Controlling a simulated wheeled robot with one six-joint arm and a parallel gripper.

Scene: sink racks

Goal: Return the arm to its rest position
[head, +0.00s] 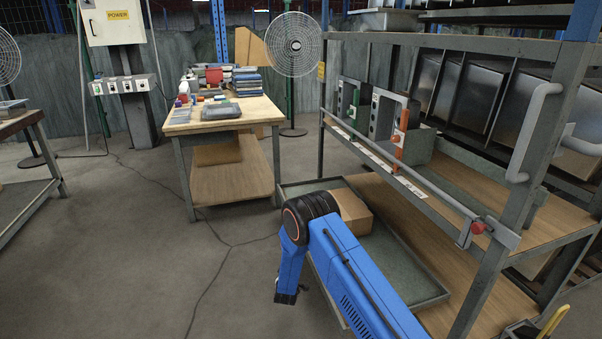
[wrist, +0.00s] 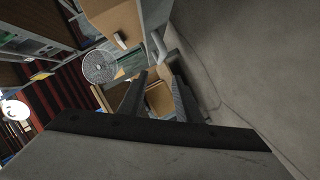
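My blue arm (head: 355,285) reaches up from the bottom right of the head view. It bends at a black joint, and its forward link hangs downward. My gripper (head: 287,298) is a small dark shape at the end of that link, over the floor left of the low tray. In the wrist view my gripper (wrist: 160,97) shows two dark fingers standing apart, with nothing held between them. A cardboard box shows in the background through the gap. The fingertips are too small to make out in the head view.
A metal rack (head: 447,44) with a rail stands close on the right. A low grey tray (head: 425,290) holding a cardboard box (head: 353,211) is beside my arm. A cluttered wooden table (head: 180,127) and a fan (head: 294,45) stand behind. The floor (head: 130,270) at left is clear.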

